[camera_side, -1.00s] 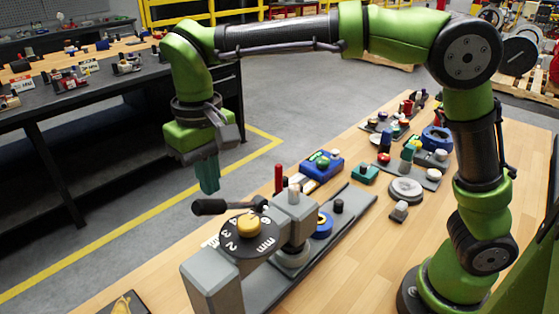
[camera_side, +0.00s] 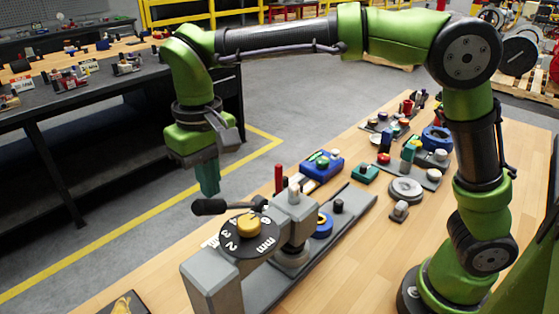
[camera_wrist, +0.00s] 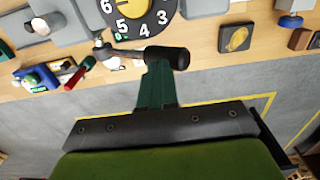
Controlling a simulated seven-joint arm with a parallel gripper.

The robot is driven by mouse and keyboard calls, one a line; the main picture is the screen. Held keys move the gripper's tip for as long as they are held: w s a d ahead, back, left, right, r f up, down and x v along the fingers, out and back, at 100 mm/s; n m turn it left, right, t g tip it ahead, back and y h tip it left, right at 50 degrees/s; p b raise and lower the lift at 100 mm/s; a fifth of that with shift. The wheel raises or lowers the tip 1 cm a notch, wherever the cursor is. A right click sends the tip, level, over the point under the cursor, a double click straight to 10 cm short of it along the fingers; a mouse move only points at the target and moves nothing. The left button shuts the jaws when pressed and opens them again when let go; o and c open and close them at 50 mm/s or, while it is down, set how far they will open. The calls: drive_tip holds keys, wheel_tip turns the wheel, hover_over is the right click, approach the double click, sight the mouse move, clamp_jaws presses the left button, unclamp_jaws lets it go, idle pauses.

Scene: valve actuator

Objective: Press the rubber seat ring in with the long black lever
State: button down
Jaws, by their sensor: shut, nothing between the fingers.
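The long black lever (camera_side: 210,207) sticks out to the left from the grey press (camera_side: 295,212), roughly level. In the wrist view its thick black grip (camera_wrist: 168,57) lies across the ends of my fingers. My gripper (camera_side: 208,192) has its teal fingers shut and empty, pointing down just above the lever's grip. I cannot tell whether they touch it. The numbered black dial (camera_side: 248,243) with a yellow knob sits in front of the press. A blue ring-shaped part (camera_side: 323,225) is behind the press column. I cannot pick out the rubber seat ring for sure.
A red-handled post (camera_side: 278,178) and a blue box with a green button (camera_side: 322,164) stand behind the press. Several parts, including a grey round disc (camera_side: 406,190), fill the right of the wooden bench. Open floor lies left of the lever.

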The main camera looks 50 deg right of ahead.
sight(204, 200)
drive_tip(key=shift+f, duration=0.25)
drive_tip(key=shift+f, duration=0.1)
drive_tip(key=shift+a+f, duration=0.35)
drive_tip(key=shift+f, duration=0.3)
idle(0.4)
drive_tip(key=shift+a+f, duration=0.35)
drive_tip(key=shift+f, duration=0.25)
idle(0.3)
